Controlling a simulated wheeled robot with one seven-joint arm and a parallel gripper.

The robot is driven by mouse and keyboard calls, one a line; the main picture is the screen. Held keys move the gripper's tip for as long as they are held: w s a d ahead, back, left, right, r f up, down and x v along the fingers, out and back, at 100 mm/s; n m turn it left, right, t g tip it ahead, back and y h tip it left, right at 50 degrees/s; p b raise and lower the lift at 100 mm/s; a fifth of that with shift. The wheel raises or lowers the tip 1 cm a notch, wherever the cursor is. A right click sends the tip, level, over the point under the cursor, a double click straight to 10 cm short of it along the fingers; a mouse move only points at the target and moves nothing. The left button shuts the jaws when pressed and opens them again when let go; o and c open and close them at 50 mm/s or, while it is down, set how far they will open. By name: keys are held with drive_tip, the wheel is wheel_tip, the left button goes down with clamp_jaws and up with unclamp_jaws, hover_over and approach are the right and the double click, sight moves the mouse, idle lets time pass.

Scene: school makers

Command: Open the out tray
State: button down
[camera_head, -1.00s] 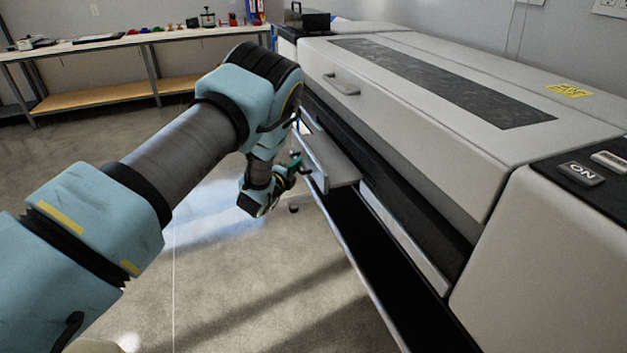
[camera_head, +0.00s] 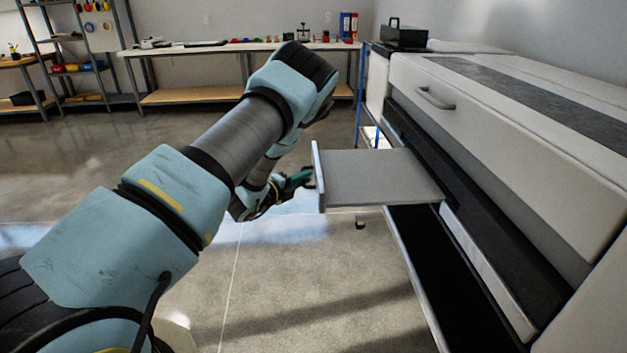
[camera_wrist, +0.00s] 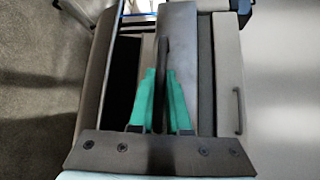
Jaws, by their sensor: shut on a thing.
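The out tray (camera_head: 375,178) is a flat grey tray with an upright front panel. In the head view it sticks out well to the left from the front of the large grey machine (camera_head: 520,130). My gripper (camera_head: 306,178) is at the outer side of the tray's front panel, and its grip point is partly hidden there. In the wrist view my green fingers (camera_wrist: 162,100) stand on either side of a dark upright bar (camera_wrist: 162,60) at the tray's front. They are shut on this tray handle.
A long dark lower shelf (camera_head: 422,265) runs along the machine below the tray. The machine's lid has a handle (camera_head: 435,100). Open floor (camera_head: 300,285) lies left of the machine. A workbench (camera_head: 225,52) with small items stands at the back.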

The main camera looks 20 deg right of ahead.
idle(0.3)
drive_tip(key=c, duration=1.2)
unclamp_jaws()
drive_tip(key=shift+o, duration=0.2)
drive_tip(key=shift+a, duration=0.15)
drive_tip(key=b+v, duration=0.2)
drive_tip(key=v, duration=0.8)
drive_tip(key=shift+s+a, duration=0.25)
